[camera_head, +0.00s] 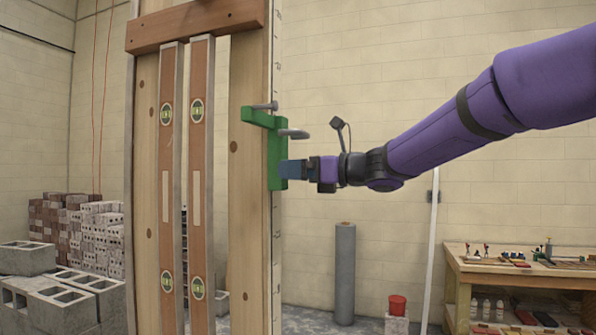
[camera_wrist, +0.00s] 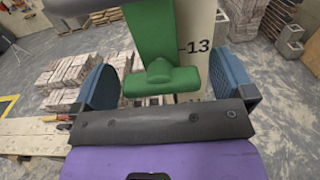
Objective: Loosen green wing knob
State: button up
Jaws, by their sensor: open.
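The green wing knob (camera_wrist: 160,82) shows in the wrist view as a crossbar with a rounded boss in its middle. It sits on the lower end of a green bracket (camera_wrist: 150,30), which is fixed at the edge of a tall wooden post. In the head view the bracket (camera_head: 276,150) shows side-on, and my gripper hides the knob. My gripper (camera_head: 296,169) is level with the bracket's lower end. In the wrist view my gripper (camera_wrist: 165,85) is open, one blue finger on each side of the knob, with gaps on both sides.
The wooden post (camera_head: 247,200) carries a measuring scale along its edge and two spirit levels (camera_head: 201,200). Grey metal pins (camera_head: 293,134) stick out from the bracket above my gripper. A workbench (camera_head: 520,268) stands at right, blocks (camera_head: 60,300) at left.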

jog(key=c, duration=0.9)
jog(key=shift+n, duration=0.4)
jog(key=n, duration=0.3)
jog(key=shift+n, duration=0.3)
jog(key=n, duration=0.4)
jog(key=shift+s+n, duration=0.1)
jog(key=shift+n, duration=0.2)
jog(key=n, duration=0.4)
jog(key=shift+n, duration=0.3)
jog(key=shift+f+n, duration=0.1)
jog(key=shift+n, duration=2.1)
